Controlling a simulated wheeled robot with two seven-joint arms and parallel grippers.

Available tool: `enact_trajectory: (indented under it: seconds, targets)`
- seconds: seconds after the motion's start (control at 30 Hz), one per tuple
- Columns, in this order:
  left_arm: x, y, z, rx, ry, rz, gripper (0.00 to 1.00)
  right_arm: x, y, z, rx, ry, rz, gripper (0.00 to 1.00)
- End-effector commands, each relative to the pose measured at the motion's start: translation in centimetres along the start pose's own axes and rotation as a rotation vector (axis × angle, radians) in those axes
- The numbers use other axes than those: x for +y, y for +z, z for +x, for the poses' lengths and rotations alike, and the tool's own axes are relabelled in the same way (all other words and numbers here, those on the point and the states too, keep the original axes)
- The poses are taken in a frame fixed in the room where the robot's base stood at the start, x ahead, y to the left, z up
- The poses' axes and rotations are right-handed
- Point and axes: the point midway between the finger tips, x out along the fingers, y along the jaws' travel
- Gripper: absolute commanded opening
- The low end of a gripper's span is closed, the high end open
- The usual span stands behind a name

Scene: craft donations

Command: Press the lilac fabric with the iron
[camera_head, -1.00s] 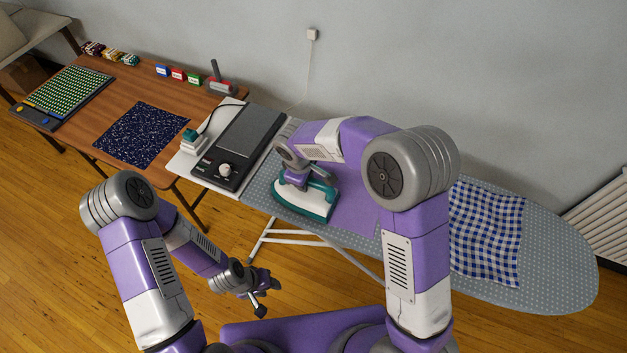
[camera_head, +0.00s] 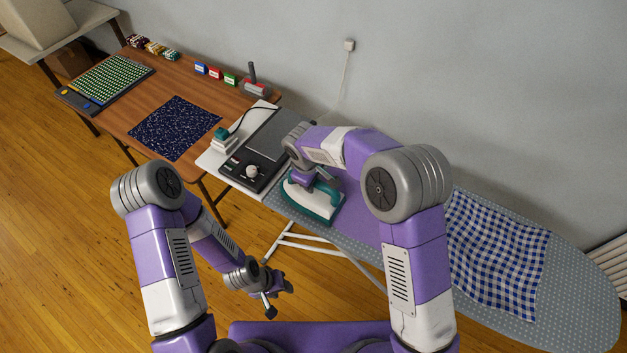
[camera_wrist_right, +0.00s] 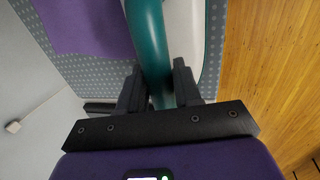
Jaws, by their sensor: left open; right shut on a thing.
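The iron (camera_head: 312,204), teal and white, is at the left end of the dotted ironing board, beside the dark control unit. My right gripper (camera_head: 308,178) is shut on its teal handle, which also shows between the fingers in the right wrist view (camera_wrist_right: 150,45). The lilac fabric (camera_head: 360,216) lies flat on the board just right of the iron, partly hidden by my right arm. It also shows in the wrist view (camera_wrist_right: 85,25). I cannot tell whether the iron's sole touches the board. My left gripper (camera_head: 277,290) is open and empty, in front of the board.
A blue checked cloth (camera_head: 495,255) lies on the board's right part. The dark unit with a knob (camera_head: 252,171) sits on a white panel beside a small teal-topped block (camera_head: 222,136). A wooden table (camera_head: 126,112) holds a navy speckled cloth (camera_head: 174,128).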

Motion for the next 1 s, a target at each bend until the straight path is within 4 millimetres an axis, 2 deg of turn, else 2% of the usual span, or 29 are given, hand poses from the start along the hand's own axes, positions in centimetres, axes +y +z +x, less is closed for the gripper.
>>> enact_trajectory:
  seconds: [0.17,0.73,0.83,1.0]
  targets:
    - [0.4,0.0,-1.0,0.0,0.0,0.0,0.43,0.3,0.1,-1.3,-0.003,-0.001,0.002,0.0]
    - [2.8,0.3,-7.5,0.0,0.0,0.0,0.43,2.3,0.0,-11.1,0.002,0.003,0.002,0.0]
    - [3.0,0.3,-8.2,0.0,0.0,0.0,0.43,2.5,0.0,-12.0,0.001,0.002,0.002,0.0]
    - [3.0,0.3,-8.0,0.0,0.0,0.0,0.43,2.5,0.0,-11.9,0.001,0.002,0.002,0.0]
